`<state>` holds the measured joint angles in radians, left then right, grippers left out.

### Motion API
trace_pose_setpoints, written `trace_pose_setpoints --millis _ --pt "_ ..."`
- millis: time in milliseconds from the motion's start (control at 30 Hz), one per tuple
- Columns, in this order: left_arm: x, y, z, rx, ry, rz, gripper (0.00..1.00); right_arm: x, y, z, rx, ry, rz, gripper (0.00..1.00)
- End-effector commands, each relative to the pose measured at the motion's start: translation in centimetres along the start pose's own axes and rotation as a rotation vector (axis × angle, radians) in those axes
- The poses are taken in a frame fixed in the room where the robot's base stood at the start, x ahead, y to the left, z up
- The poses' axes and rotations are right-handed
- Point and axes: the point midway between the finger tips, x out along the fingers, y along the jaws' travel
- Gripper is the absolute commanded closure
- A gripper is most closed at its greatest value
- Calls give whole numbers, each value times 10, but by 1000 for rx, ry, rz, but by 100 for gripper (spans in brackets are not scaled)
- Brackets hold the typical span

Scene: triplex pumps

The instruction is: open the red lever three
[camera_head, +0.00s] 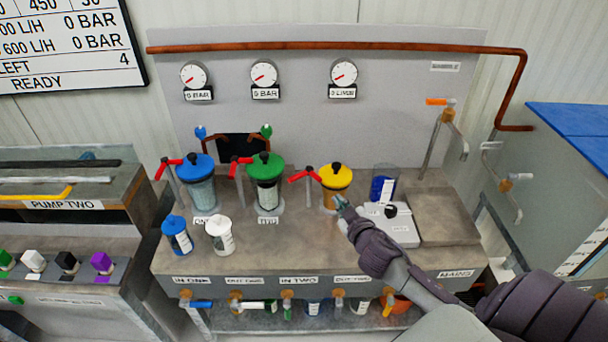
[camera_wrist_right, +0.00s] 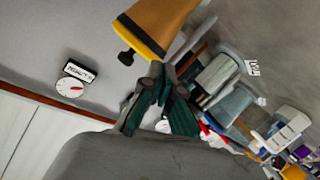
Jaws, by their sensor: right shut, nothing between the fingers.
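Three red levers sit on grey posts beside the canisters in the head view. The third red lever (camera_head: 304,175) is just left of the yellow-lidded canister (camera_head: 337,176) and points left. The other red levers stand by the blue-lidded canister (camera_head: 168,167) and the green-lidded canister (camera_head: 241,162). My right gripper (camera_head: 341,201) is shut and empty, just in front of the yellow canister and to the right of the third lever. In the wrist view its fingers (camera_wrist_right: 162,74) are below the yellow canister (camera_wrist_right: 158,25). My left gripper is not in view.
A white scale-like box (camera_head: 392,222) lies on the bench beside my right forearm. A small blue-lidded jar (camera_head: 177,235) and a white jar (camera_head: 220,235) stand at the front left. Gauges (camera_head: 264,76) and a copper pipe (camera_head: 330,47) are on the back panel.

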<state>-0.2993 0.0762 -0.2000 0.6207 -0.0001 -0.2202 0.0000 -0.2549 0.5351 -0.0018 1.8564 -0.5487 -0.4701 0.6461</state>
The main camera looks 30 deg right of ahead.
Motion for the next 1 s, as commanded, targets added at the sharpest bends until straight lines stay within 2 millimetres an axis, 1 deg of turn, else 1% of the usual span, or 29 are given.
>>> trace_pose_setpoints --millis 33,100,200,300,367,467,567,1000 --pt "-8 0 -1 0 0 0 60 -16 0 -13 83 38 -75 100" --pt "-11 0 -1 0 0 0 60 -33 -6 -26 207 76 -170 100" --pt "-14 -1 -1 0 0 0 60 -49 -13 -40 330 100 -267 100" --pt "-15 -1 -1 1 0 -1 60 -55 -18 -46 387 108 -311 100" --pt "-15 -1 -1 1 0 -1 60 -54 -19 -48 397 111 -318 100" --pt "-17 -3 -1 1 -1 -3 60 -44 -21 -50 399 112 -316 100" --pt "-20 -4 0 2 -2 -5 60 -30 -24 -53 396 112 -314 100" --pt "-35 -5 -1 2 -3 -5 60 45 -46 -66 396 110 -312 100"
